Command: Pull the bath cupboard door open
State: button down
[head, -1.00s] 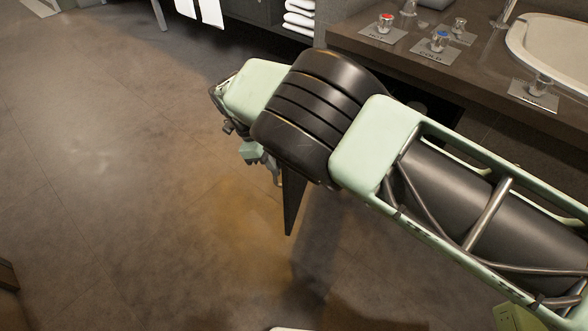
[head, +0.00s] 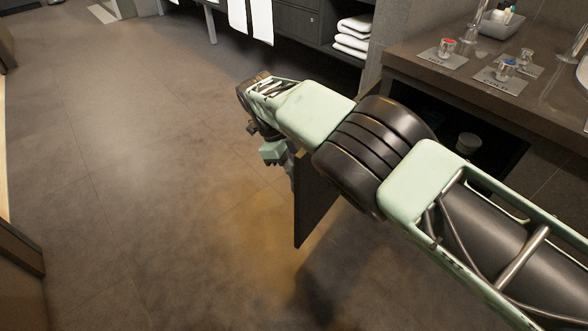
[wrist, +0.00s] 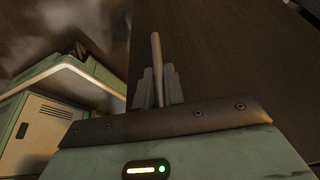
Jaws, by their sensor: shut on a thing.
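The bath cupboard door (head: 316,204) is a dark panel that stands swung out from the vanity, below my arm in the head view. Its upper part is hidden by the arm. In the wrist view the door (wrist: 225,60) fills the right side. A thin bar handle (wrist: 156,48) runs up from between the fingers of my gripper (wrist: 157,88), which is shut on it. In the head view my gripper (head: 287,162) is at the door's outer side, partly hidden.
Towels (head: 352,36) lie on a shelf behind. The floor (head: 150,200) at left is clear.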

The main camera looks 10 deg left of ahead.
jog(key=shift+s+a, duration=0.1)
jog(key=c, duration=1.5)
grip_release()
notch_tip(320, 180, up, 10)
jog(key=p, duration=0.4)
